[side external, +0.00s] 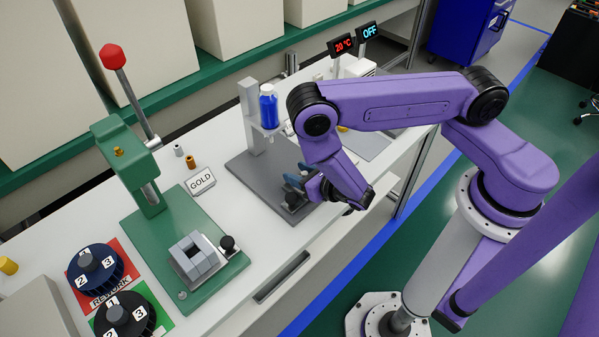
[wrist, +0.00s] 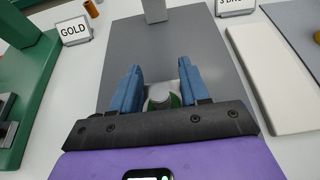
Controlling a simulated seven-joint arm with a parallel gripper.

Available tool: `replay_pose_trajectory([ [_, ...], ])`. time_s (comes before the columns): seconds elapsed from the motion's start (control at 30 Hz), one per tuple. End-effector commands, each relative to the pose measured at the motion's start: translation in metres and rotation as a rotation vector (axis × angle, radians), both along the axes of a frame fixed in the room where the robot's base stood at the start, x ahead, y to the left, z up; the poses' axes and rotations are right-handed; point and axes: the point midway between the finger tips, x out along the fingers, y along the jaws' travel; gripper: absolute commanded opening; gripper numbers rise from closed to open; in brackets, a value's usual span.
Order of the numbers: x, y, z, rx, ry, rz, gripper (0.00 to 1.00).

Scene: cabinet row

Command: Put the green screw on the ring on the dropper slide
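My gripper (wrist: 159,68) is over the grey base plate (wrist: 122,45) of the dropper stand, its two blue fingers spread apart. A green, partly pale round piece (wrist: 172,99), which looks like the green screw, shows between the fingers; its lower part is hidden by my gripper's black edge. I cannot tell whether the fingers touch it, or see the ring under it. In the side external view my gripper (side external: 298,178) is low at the plate's front part, and the green screw is hidden. The dropper stand (side external: 249,110) holds a blue bottle (side external: 268,106) behind my gripper.
A green press (side external: 135,150) with a red-knobbed lever stands left. A GOLD sign (side external: 201,181) and an orange cylinder (side external: 190,162) lie between it and the plate. Two dials (side external: 95,262) are at the front left. A pale slab (wrist: 275,75) lies right of the plate.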

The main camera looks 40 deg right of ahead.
Motion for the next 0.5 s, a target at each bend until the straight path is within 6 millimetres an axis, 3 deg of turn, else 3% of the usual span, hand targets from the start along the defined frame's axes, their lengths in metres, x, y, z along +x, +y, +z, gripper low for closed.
replay_pose_trajectory([
  [0.27,-0.002,0.0,0.004,-0.001,0.001,0.003,0.45],
  [0.5,-0.039,0.002,0.018,-0.007,0.004,0.013,0.45],
])
